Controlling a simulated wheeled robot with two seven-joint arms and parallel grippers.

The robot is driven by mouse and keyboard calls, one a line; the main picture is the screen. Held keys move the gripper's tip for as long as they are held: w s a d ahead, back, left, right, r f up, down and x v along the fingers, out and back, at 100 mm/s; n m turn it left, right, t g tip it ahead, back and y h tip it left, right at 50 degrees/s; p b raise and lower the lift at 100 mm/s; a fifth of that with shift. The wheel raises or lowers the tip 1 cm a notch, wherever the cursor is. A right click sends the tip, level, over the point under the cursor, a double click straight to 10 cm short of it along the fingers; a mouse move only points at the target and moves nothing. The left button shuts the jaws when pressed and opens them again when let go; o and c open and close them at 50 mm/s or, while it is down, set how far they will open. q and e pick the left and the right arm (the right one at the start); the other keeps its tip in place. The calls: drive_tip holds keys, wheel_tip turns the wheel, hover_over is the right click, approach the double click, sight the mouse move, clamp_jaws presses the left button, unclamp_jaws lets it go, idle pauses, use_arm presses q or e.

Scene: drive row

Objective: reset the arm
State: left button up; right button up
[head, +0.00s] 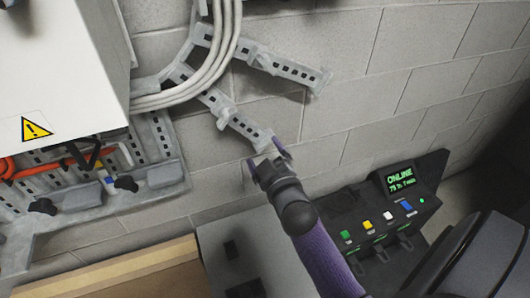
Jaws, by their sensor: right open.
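My right gripper (267,163) shows in the middle of the head view at the end of my purple-sleeved arm. Its two fingers are spread apart and nothing is between them. It points up and away toward the block wall, and in the picture its tips overlap the lower end of a grey slotted bracket (240,124); I cannot tell whether they touch. My left gripper is not in view.
A control console (390,222) with coloured buttons and a lit screen (400,178) reading "ONLINE" stands right of my arm. A white cabinet (60,60) with a warning sign hangs upper left, above a tool rack (150,150). Pale cables (215,60) run along the wall (350,70).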

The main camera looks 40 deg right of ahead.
drive_tip(key=s+a+f+m+g+y, duration=0.1)
drive_tip(key=s+a+f+g+y, duration=0.15)
drive_tip(key=s+a+g, duration=0.4)
drive_tip(key=s+a+f+m+g+y, duration=0.1)
drive_tip(key=s+a+f+g, duration=0.2)
drive_tip(key=s, duration=0.6)
drive_tip(key=s+a+f+m+g+y, duration=0.1)
drive_tip(key=s+a+f+g, duration=0.3)
drive_tip(key=s, duration=0.3)
drive_tip(key=s+d+f+g, duration=0.1)
drive_tip(key=s+f, duration=0.1)
drive_tip(key=f, duration=0.7)
drive_tip(key=s+d+f+g, duration=0.1)
drive_tip(key=s+f, duration=0.1)
drive_tip(key=f, duration=0.8)
drive_tip(key=s+d+f+g, duration=0.1)
drive_tip(key=s+d+f, duration=0.1)
drive_tip(key=s+f, duration=0.6)
drive_tip(key=s, duration=0.4)
drive_tip(key=shift+s+d+f+n, duration=0.15)
drive_tip(key=shift+d+f+n, duration=0.15)
drive_tip(key=shift+n, duration=0.1)
drive_tip(key=shift+r+g, duration=0.1)
drive_tip(key=shift+g, duration=0.15)
